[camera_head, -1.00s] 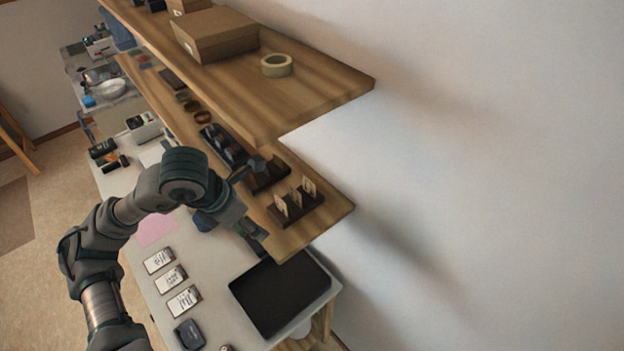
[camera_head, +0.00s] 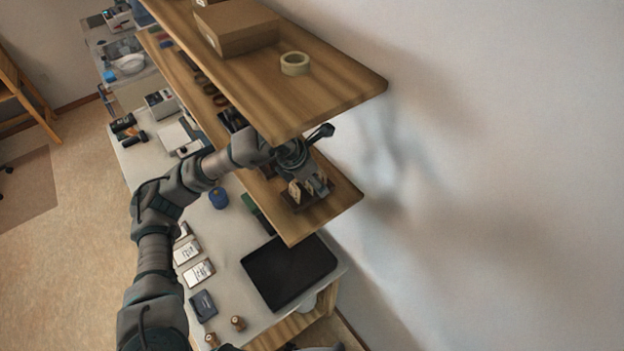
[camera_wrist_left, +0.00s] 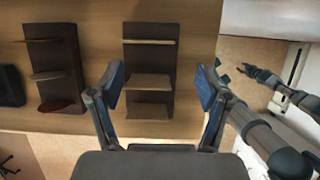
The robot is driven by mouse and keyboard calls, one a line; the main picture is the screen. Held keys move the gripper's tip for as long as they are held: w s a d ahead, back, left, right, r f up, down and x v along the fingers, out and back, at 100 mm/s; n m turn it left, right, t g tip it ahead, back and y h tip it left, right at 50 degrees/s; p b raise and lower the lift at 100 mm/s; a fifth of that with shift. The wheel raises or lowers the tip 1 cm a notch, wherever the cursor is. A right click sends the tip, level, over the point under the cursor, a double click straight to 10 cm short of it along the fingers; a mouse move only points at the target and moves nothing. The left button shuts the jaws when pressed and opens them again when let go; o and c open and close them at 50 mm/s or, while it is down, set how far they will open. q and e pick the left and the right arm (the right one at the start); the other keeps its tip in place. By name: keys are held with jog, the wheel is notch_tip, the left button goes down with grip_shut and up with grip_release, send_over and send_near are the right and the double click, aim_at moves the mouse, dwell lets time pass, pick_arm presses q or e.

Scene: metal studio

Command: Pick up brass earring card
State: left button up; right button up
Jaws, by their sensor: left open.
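A dark brown card stand (camera_head: 297,204) sits near the front end of the lower wooden shelf. Small tan cards (camera_head: 294,190) stand in it; I cannot tell which one is the brass earring card. In the left wrist view the stand (camera_wrist_left: 150,112) lies ahead between the fingers, its tan cards (camera_wrist_left: 150,80) showing as narrow strips. My left gripper (camera_head: 318,186) is at the stand and partly hides it. In the wrist view the left gripper (camera_wrist_left: 161,86) is open and empty, one finger on each side of the stand. What seems my right gripper (camera_wrist_left: 247,70) is small at the right.
A second stand (camera_wrist_left: 55,72) is to the left in the wrist view. The upper shelf (camera_head: 345,88) overhangs close above, carrying a tape roll (camera_head: 295,63) and a cardboard box (camera_head: 235,28). Below are a black tray (camera_head: 289,270) and white cards (camera_head: 198,273) on the table. A wall is on the right.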

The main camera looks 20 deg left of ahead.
aim_at(302, 188)
pick_arm(q)
jog(key=shift+w+d+f, duration=0.1)
jog(key=shift+d+f, duration=0.1)
jog(key=shift+f, duration=0.2)
jog(key=shift+a+f, duration=0.15)
jog(key=shift+f, duration=0.1)
jog(key=shift+a+f, duration=0.1)
jog(key=shift+a, duration=0.25)
jog(key=shift+a+f, duration=0.1)
jog(key=shift+a, duration=0.95)
jog(key=c, duration=0.6)
jog(key=shift+d, duration=0.25)
jog(key=shift+c, duration=0.4)
jog(key=shift+d, duration=0.35)
jog(key=shift+c, duration=0.6)
jog(key=shift+d, duration=0.4)
jog(key=shift+w, duration=0.1)
jog(key=shift+a, duration=0.15)
pick_arm(e)
jog(key=shift+s+d+r, duration=0.15)
jog(key=shift+s+r, duration=0.2)
jog(key=shift+r, duration=0.1)
